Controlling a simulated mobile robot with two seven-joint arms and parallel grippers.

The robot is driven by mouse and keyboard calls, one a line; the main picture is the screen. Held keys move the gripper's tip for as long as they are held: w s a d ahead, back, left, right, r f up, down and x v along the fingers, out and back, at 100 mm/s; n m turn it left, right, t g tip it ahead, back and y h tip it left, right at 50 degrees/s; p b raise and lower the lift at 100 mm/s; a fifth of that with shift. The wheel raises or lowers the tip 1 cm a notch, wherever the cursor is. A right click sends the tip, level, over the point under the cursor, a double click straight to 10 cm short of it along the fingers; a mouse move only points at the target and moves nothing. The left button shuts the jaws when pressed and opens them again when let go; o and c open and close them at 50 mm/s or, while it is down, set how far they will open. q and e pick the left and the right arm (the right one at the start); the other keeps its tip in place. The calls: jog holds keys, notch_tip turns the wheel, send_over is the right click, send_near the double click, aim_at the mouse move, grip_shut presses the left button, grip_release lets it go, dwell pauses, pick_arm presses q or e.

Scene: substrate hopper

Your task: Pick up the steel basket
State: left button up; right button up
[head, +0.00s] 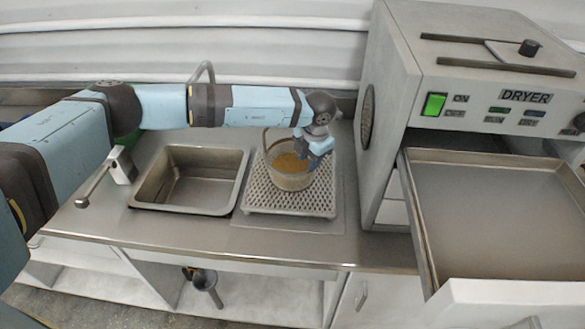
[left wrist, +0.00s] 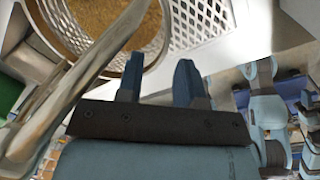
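The steel basket (head: 290,182) is round and holds brown grainy material. It stands upright on the perforated drain rack (head: 260,207), with its thin handle arching above it. In the left wrist view the basket (left wrist: 158,40) is at the upper left, and a steel bar that looks like its handle (left wrist: 75,85) crosses the left side. My left gripper (head: 317,160) is at the right side of the basket, near its rim. In the left wrist view its fingers (left wrist: 159,62) are apart, with nothing seen held between them. Whether a finger touches the basket is unclear. My right gripper is out of view.
An empty sink basin (head: 190,182) with a faucet lies left of the rack. The dryer (head: 480,75) stands to the right, with its wide metal tray (head: 500,215) pulled out over the front. The counter's front strip (head: 200,232) is clear.

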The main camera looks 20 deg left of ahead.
aim_at(309, 175)
pick_arm(q)
jog(key=f+b, duration=0.1)
jog(key=f, duration=0.3)
jog(key=f+b, duration=0.1)
jog(key=shift+w+a+f+b, duration=0.1)
jog(key=shift+w+f+b, duration=0.2)
jog(key=shift+w+f, duration=0.1)
jog(key=shift+s+r, duration=0.1)
jog(key=shift+r, duration=0.05)
jog(key=shift+c, duration=0.5)
grip_shut()
